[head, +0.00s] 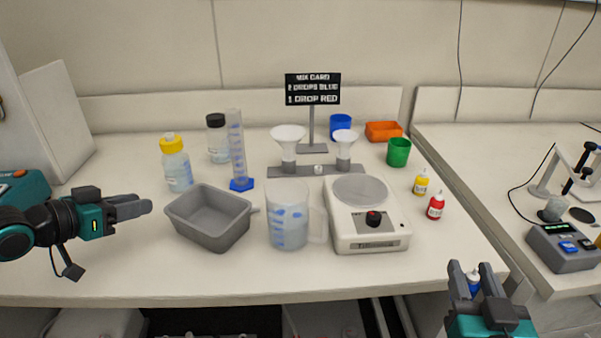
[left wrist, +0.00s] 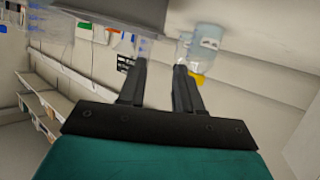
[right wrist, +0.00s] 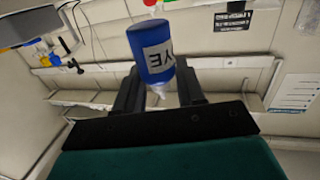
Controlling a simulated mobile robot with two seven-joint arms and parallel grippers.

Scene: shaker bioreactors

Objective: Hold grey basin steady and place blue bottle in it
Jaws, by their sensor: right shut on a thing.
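The grey basin (head: 198,240) stands empty on the bench, left of the beaker. My left gripper (head: 143,204) is open and empty, just left of the basin and apart from it. In the left wrist view the basin (left wrist: 115,12) shows as a grey block beyond the open fingers (left wrist: 160,72). My right gripper (head: 471,267) is shut on the blue bottle (head: 473,284) in front of the bench's right corner. In the right wrist view the bottle (right wrist: 150,50) has a white label and its white tip points toward the palm.
A beaker (head: 288,230) and a scale (head: 365,235) stand right of the basin. A yellow-capped bottle (head: 177,170) stands behind it. Yellow (head: 421,184) and red (head: 436,208) dropper bottles stand right of the scale. A funnel rack (head: 290,172) is behind.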

